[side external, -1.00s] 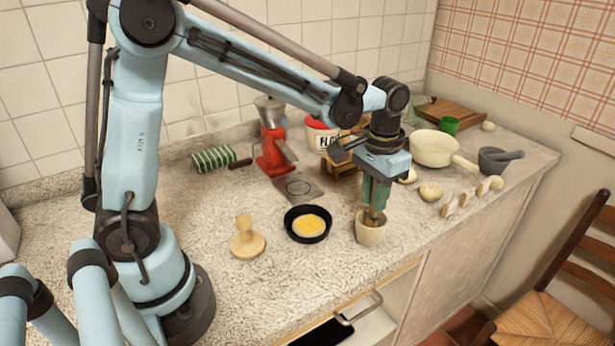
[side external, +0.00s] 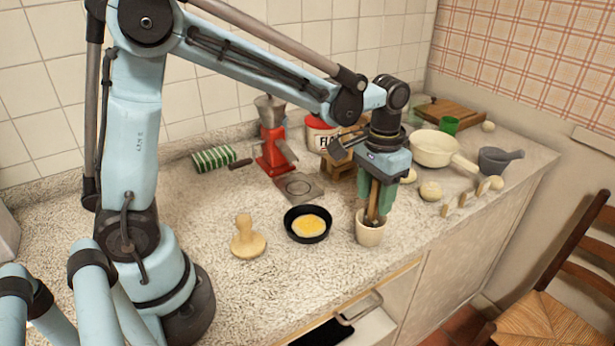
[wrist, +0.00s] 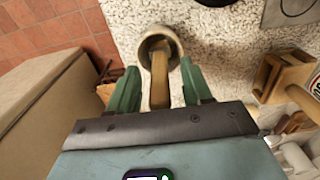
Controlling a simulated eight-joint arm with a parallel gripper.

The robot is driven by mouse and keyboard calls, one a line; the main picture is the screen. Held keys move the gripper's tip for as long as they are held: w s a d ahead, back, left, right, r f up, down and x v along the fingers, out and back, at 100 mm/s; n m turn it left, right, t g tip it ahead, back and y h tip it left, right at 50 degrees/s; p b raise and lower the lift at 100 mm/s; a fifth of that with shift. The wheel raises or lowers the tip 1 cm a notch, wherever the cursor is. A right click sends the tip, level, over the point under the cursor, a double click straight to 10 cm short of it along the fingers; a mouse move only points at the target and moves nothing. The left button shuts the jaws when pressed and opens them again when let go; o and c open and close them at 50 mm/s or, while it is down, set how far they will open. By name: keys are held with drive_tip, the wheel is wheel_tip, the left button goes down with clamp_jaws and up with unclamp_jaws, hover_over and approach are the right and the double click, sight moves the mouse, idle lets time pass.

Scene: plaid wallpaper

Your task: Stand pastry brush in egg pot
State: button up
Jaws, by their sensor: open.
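The egg pot (side external: 370,233) is a small cream cup standing on the counter near its front edge; it also shows at the top of the wrist view (wrist: 172,42). The pastry brush (side external: 372,205) has a brown wooden handle and stands in the pot, its lower end inside the rim and hidden. In the wrist view its handle (wrist: 160,82) runs from the pot toward my gripper. My gripper (side external: 374,212) is right above the pot, pointing down. Its green fingers (wrist: 160,92) are apart on both sides of the handle, with gaps showing.
A black pan with yellow contents (side external: 308,224) and a wooden press (side external: 247,238) lie left of the pot. Dough balls (side external: 431,191), a cream saucepan (side external: 436,149) and a grey mortar (side external: 496,160) are to the right. A red grinder (side external: 272,140) stands behind.

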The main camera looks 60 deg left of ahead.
wheel_tip(320, 180, up, 12)
drive_tip(key=shift+f, duration=0.2)
drive_tip(key=shift+s, duration=0.15)
idle(0.8)
drive_tip(key=s+a+f+t, duration=0.4)
drive_tip(key=s+f+t, duration=0.2)
drive_tip(key=s, duration=0.4)
drive_tip(key=shift+s+a+f+t, duration=0.15)
drive_tip(key=shift+s+f+t, duration=0.2)
drive_tip(key=shift+t, duration=0.25)
idle(0.4)
